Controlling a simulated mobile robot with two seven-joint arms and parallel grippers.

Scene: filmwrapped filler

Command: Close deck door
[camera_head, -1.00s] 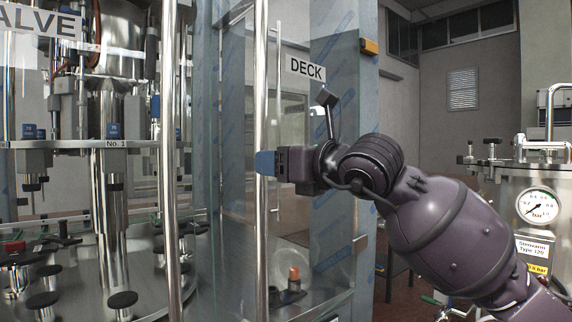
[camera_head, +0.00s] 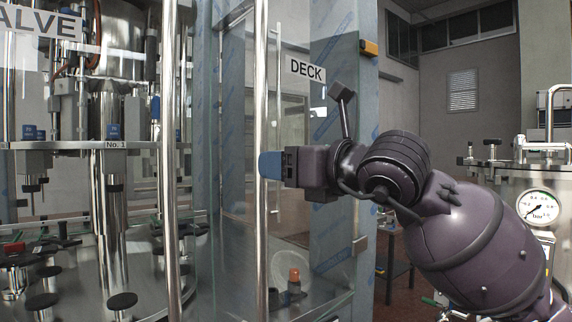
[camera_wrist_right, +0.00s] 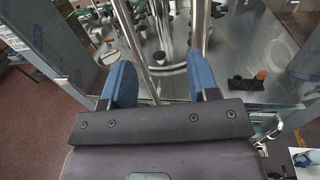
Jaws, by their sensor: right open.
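The glass deck door carries a DECK sign (camera_head: 306,70) behind or on its clear pane. A long vertical steel handle bar (camera_head: 261,90) runs down in front of the glass. My right gripper (camera_head: 269,165) is at this bar, its blue fingers overlapping it in the head view. In the right wrist view the gripper (camera_wrist_right: 160,62) is open, and a steel bar (camera_wrist_right: 138,45) passes between the blue fingers, nearer the left one. I cannot tell whether a finger touches it. My left gripper is not in view.
A second vertical bar (camera_head: 169,230) stands to the left, before the filling machine (camera_head: 108,190). A blue-grey post (camera_head: 335,215) is right of the glass. A steel tank with a gauge (camera_head: 541,207) stands at the right. An orange-capped item (camera_head: 294,275) shows low behind the glass.

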